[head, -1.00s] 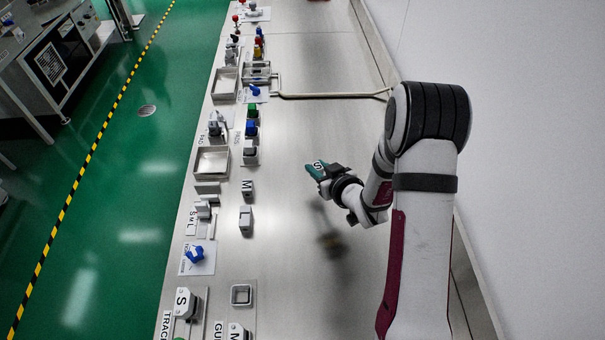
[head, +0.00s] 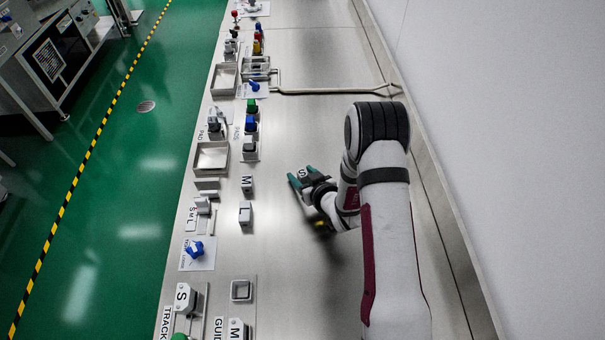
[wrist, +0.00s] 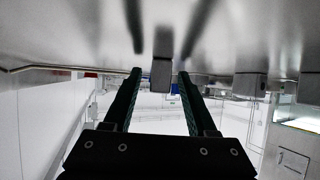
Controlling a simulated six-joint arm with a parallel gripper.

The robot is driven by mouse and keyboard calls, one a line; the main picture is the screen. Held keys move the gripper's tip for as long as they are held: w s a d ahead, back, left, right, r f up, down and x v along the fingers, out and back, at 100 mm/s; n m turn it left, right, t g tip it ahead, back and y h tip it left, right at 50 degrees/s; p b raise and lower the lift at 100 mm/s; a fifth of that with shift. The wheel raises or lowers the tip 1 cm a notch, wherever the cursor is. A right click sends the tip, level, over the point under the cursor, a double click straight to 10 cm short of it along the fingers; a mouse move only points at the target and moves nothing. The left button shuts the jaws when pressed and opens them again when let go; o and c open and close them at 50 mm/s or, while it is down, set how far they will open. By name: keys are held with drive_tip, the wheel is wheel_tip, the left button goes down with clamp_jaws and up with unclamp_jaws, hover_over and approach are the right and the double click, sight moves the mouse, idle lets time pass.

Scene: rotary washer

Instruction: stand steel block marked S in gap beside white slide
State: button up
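My gripper (head: 302,175), with teal fingers, is low over the middle of the bench and points up and left. Between its fingertips is the steel block marked S (head: 303,172), its letter facing up; it travels with my gripper. The wrist view shows a grey block (wrist: 161,76) between the fingers, close to the bench; whether it touches the bench is unclear. The white slide (head: 203,205) stands left of my gripper beside an S M L label (head: 191,217). A grey upright piece (head: 207,185) stands just behind the slide; the gap beside it is too small to make out.
A block marked M (head: 247,184) and another grey block (head: 245,213) stand between my gripper and the slide. An empty metal tray (head: 211,170) lies behind the slide. A blue part (head: 194,249) lies in front of it.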

drive_tip(key=shift+r, duration=0.1)
drive_tip(key=shift+s+d+r, duration=0.15)
drive_tip(key=shift+s+r, duration=0.05)
drive_tip(key=shift+s, duration=0.05)
drive_tip(key=v, duration=1.1)
drive_tip(key=shift+w, duration=0.1)
drive_tip(key=shift+d+r, duration=0.2)
drive_tip(key=shift+d, duration=0.1)
drive_tip(key=s+d+r+m+g+h, duration=0.5)
drive_tip(key=s+r, duration=0.3)
drive_tip(key=s, duration=0.2)
drive_tip(key=shift+d+r+m+g, duration=0.4)
drive_tip(key=shift+m+g, duration=0.2)
drive_tip(key=shift+g, duration=0.1)
drive_tip(key=shift+o, duration=1)
drive_tip(key=s+a+r+m+g+y, duration=0.1)
drive_tip(key=s+a+r+m+g, duration=0.1)
drive_tip(key=s, duration=0.7)
drive_tip(key=s+a+r+m+g+y, duration=0.1)
drive_tip(key=s+a+r+g, duration=0.2)
drive_tip(key=s, duration=0.5)
wheel_tip(320, 180, up, 2)
drive_tip(key=shift+s+a+r+m, duration=0.1)
drive_tip(key=shift+s+a+m, duration=0.3)
drive_tip(key=shift+a, duration=0.5)
